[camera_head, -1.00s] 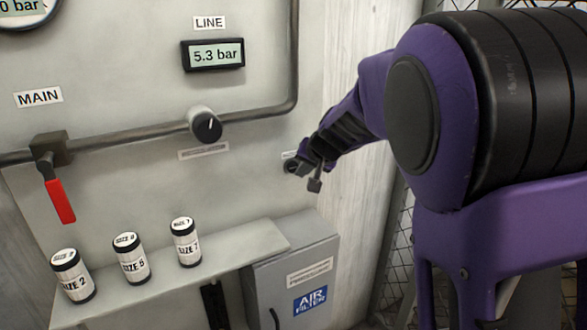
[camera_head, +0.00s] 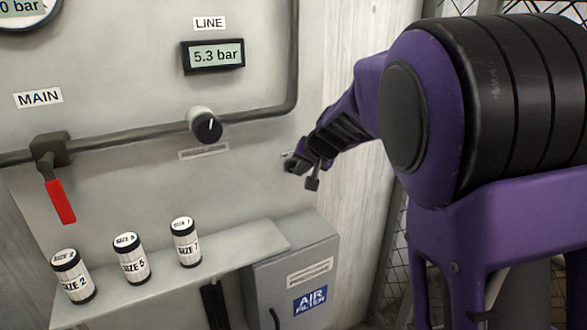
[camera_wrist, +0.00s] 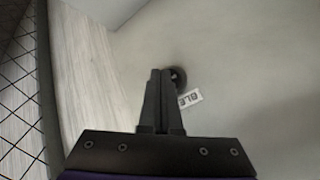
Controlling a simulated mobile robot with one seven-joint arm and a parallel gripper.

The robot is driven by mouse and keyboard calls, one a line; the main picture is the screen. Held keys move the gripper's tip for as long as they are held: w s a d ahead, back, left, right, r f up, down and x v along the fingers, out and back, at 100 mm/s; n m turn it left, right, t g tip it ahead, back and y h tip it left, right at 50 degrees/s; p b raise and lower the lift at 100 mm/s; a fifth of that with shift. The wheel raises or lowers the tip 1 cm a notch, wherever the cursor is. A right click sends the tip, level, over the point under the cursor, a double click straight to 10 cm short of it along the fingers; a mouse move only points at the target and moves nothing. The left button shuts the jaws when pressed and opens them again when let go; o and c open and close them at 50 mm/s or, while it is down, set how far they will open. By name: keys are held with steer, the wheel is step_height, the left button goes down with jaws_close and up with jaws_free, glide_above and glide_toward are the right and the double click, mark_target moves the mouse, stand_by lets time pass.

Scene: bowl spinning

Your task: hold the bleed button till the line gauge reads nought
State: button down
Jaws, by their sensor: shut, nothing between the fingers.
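The line gauge (camera_head: 214,56) under the LINE label reads 5.3 bar. In the wrist view, the dark round bleed button (camera_wrist: 179,76) shows just beyond the fingertips, partly covered by them. A label starting "BLE" (camera_wrist: 190,98) is beside it. My gripper (camera_wrist: 161,72) is shut and empty, its tips over the edge of the button; I cannot tell whether they touch it. In the head view my gripper (camera_head: 291,163) is close to the panel, below and right of the knob, and hides the button.
The red MAIN lever (camera_head: 60,201) hangs down on the left of the pipe. A black knob (camera_head: 207,127) sits mid-pipe. Three size-marked canisters (camera_head: 131,259) stand on the shelf (camera_head: 240,250). A grey air filter cabinet (camera_head: 300,270) is below my gripper.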

steer(key=shift+w+a, duration=0.25)
steer(key=shift+w, duration=0.1)
stand_by(1.9)
steer(key=shift+s, duration=0.1)
stand_by(1.3)
steer(key=shift+s+d+b, duration=0.35)
steer(key=shift+s+d, duration=0.15)
steer(key=shift+s, duration=0.15)
steer(key=shift+s+d+b, duration=0.5)
steer(key=shift+s+d, duration=0.2)
steer(key=shift+s, duration=0.35)
steer(key=shift+s+d+b, duration=0.5)
steer(key=shift+s+d, duration=0.2)
steer(key=shift+s, duration=0.3)
